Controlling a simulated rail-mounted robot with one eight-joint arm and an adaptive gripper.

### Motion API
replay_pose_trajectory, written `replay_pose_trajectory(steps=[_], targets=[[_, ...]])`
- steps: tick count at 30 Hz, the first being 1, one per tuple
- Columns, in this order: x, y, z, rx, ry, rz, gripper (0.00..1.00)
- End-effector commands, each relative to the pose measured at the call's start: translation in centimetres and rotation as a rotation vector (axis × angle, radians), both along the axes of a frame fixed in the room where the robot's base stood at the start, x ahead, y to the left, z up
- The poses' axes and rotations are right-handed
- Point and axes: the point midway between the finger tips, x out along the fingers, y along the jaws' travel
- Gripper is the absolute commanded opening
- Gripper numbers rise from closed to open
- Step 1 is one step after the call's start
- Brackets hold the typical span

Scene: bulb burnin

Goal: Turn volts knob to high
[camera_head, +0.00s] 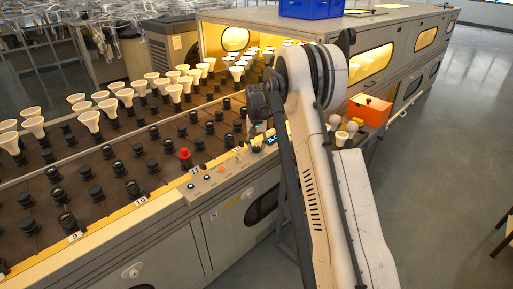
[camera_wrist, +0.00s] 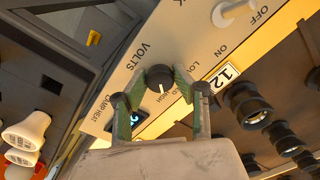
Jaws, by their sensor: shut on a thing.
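The volts knob (camera_wrist: 158,74) is a round black dial with a pale pointer line, on the light control panel (camera_wrist: 200,42). In the wrist view its pointer line points toward the bottom of the picture. The word VOLTS is printed beside it, and small partly covered lettering lies near its edge. My gripper (camera_wrist: 162,84) has one green-padded finger on each side of the knob and is shut on it.
A toggle switch (camera_wrist: 232,10) marked ON and OFF and a number 12 plate (camera_wrist: 222,77) are close to the gripper. A small lit display (camera_wrist: 138,118) sits beside the left finger. Black sockets (camera_wrist: 250,105) fill the rack alongside. An orange box (camera_head: 369,110) stands right of my arm.

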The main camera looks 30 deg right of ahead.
Motion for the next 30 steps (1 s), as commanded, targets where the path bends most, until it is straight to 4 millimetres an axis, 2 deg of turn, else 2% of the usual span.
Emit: replay_pose_trajectory(steps=[1, 2, 6, 13, 17, 20, 30], targets=[[0.0, 0.0, 0.0, 0.0, 0.0, -0.001, 0.0], [0.0, 0.0, 0.0, 0.0, 0.0, 0.0, 0.29], [0.0, 0.0, 0.0, 0.0, 0.0, 0.0, 0.45], [0.0, 0.0, 0.1, 0.0, 0.0, 0.0, 0.45], [0.0, 0.0, 0.8, 0.0, 0.0, 0.001, 0.45], [0.0, 0.0, 2.1, 0.0, 0.0, 0.001, 0.45], [0.0, 0.0, 8.7, 0.0, 0.0, 0.0, 0.45]])
